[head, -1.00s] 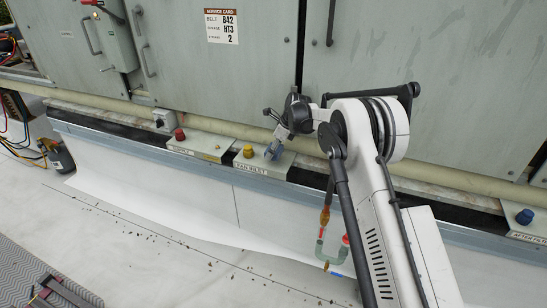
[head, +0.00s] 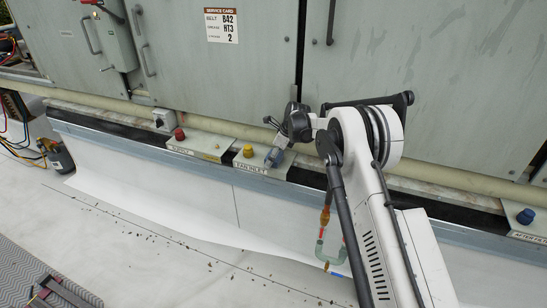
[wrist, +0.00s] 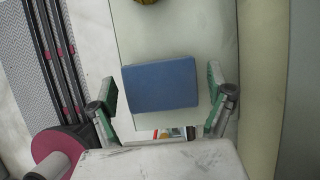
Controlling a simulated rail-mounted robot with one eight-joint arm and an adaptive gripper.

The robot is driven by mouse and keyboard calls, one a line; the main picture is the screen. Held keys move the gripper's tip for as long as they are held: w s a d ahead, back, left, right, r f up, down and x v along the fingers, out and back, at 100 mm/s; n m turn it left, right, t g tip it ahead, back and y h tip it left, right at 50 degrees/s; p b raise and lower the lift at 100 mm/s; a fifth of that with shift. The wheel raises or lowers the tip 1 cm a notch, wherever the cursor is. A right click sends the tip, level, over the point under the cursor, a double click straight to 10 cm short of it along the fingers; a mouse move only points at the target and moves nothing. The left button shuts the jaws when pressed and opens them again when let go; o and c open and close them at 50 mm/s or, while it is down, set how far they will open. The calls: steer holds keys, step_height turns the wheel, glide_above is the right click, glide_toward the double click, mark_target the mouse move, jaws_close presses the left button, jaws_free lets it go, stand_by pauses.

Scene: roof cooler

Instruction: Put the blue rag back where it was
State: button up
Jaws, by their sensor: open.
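The blue rag (wrist: 160,84) shows in the wrist view as a flat folded rectangle over the pale top of a box. My gripper (wrist: 162,90) is open, with one green-padded finger on each side of the rag. Gaps show between the rag and both pads. In the head view my gripper (head: 274,156) is low over the FAN INLET box (head: 262,170), just right of its yellow knob (head: 248,151). The rag cannot be made out clearly there, as my gripper and wrist cover that spot.
A box with a red knob (head: 179,134) stands to the left. A box with a blue knob (head: 525,216) is at the far right. Grey cabinet doors (head: 420,80) and a pale pipe (head: 225,127) run close behind. The white floor (head: 150,255) in front holds scattered debris.

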steer(key=shift+r, duration=0.1)
steer(key=shift+r, duration=0.25)
steer(key=v, duration=0.2)
steer(key=shift+d+r, duration=0.2)
steer(key=shift+r, duration=0.15)
steer(key=s+d, duration=0.3)
steer(key=d, duration=0.8)
steer(key=shift+s+d+p, duration=0.25)
steer(key=shift+s+p, duration=0.1)
steer(key=shift+s, duration=0.05)
